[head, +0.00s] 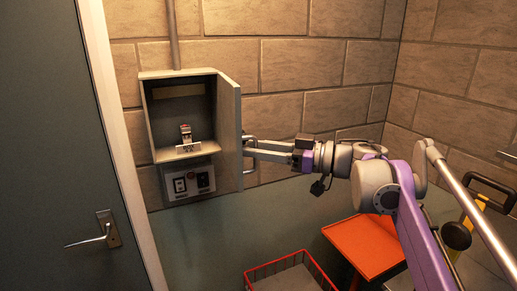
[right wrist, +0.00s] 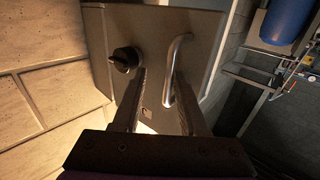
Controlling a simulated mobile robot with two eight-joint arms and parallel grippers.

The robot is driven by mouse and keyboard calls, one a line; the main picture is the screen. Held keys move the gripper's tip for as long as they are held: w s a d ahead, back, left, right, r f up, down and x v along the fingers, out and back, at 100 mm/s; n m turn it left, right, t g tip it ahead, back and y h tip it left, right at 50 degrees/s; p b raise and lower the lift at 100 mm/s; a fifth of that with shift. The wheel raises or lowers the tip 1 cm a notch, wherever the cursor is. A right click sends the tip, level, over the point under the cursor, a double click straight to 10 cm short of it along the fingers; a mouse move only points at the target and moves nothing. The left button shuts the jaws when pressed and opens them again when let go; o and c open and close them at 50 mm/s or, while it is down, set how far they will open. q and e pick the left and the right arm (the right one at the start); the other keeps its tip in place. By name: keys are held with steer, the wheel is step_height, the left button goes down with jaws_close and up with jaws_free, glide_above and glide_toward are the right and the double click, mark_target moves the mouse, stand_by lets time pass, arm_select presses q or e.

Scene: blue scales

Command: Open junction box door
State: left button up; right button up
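The grey junction box (head: 155,120) is mounted on the brick wall in the head view. Its door (head: 229,125) stands wide open, swung out to the right, and the inside shows. A metal bar handle (right wrist: 178,75) is on the door's outer face in the right wrist view, with a dark round knob (right wrist: 124,60) to its left. My right gripper (head: 256,151) is at the handle. Its two fingers are apart, and the handle's lower end lies between them, close to the right finger; I cannot tell whether they touch. My left gripper is not in view.
A small breaker switch (head: 186,133) sits inside the box, and a switch panel (head: 188,184) is below it. A grey room door (head: 50,150) is at left. A red-rimmed crate (head: 291,267) and an orange table (head: 370,245) stand low in front.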

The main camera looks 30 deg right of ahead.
steer(key=v, duration=1.1)
steer(key=shift+s+b, duration=0.2)
steer(key=shift+b, duration=0.1)
steer(key=shift+r, duration=0.15)
